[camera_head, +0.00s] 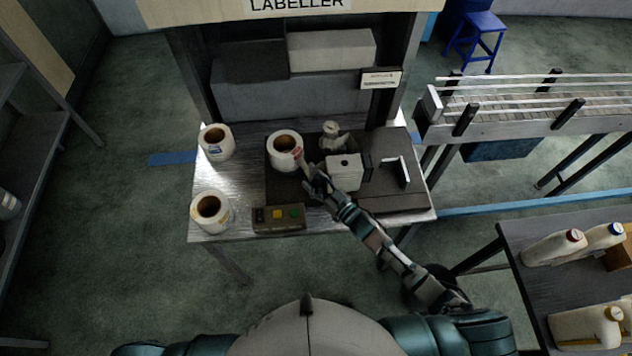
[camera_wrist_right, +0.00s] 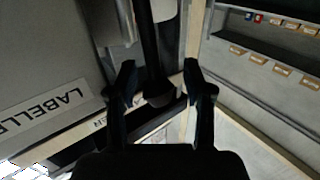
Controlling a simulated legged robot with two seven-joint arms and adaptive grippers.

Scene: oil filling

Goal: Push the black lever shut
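The black lever (camera_wrist_right: 150,50) shows in the right wrist view as a dark rod with a rounded end, running down from the top edge. My right gripper (camera_wrist_right: 160,74) is open, with a finger on each side of the lever and visible gaps between. Whether the lever lies between the fingers or beyond them in depth I cannot tell. In the head view my right gripper (camera_head: 314,184) is over the labeller (camera_head: 345,173), in front of a white label roll (camera_head: 285,150); I cannot pick out the lever there. My left gripper is out of view.
Two label rolls (camera_head: 216,142) (camera_head: 210,209) stand on the left of the metal table (camera_head: 236,176). A button box (camera_head: 278,217) sits at its front edge. A conveyor (camera_head: 525,108) stands at right, and a dark table (camera_head: 530,280) with bottles lower right.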

